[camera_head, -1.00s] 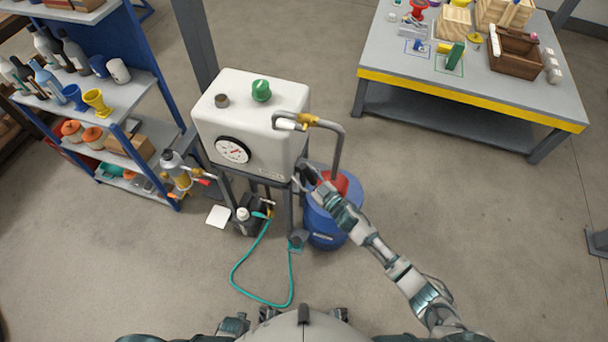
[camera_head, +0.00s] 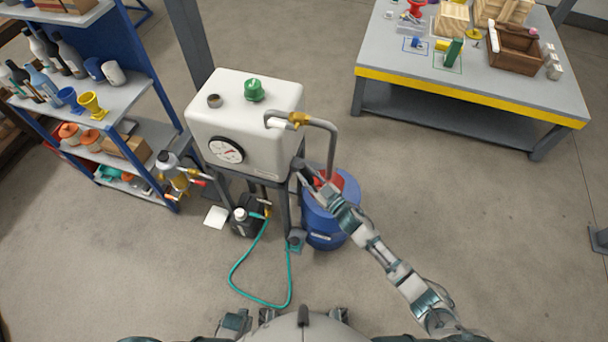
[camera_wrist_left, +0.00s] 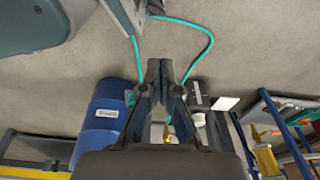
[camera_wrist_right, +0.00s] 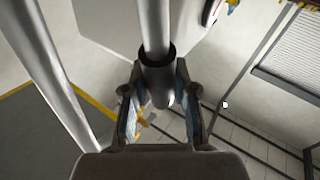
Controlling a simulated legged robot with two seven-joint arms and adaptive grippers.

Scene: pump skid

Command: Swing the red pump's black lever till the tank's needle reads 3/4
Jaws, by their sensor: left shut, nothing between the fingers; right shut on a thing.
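The white tank (camera_head: 245,122) stands left of the blue drum (camera_head: 326,222). Its round gauge (camera_head: 226,150) has a white face and a red needle, too small to read surely. The red pump (camera_head: 334,183) sits at the drum's top, partly hidden by my right arm. My right gripper (camera_head: 307,178) is beside the tank's right side. In the right wrist view, the right gripper (camera_wrist_right: 160,97) is shut on the lever (camera_wrist_right: 158,62), a grey rod with a dark sleeve. My left gripper (camera_wrist_left: 167,70) is shut and empty, pointing at the floor in the left wrist view.
A bent pipe (camera_head: 334,145) comes off the tank's right side. A teal hose (camera_head: 236,271) loops on the floor before it. Shelves (camera_head: 125,95) with bottles stand at left, a workbench (camera_head: 470,85) at back right. The floor at right is clear.

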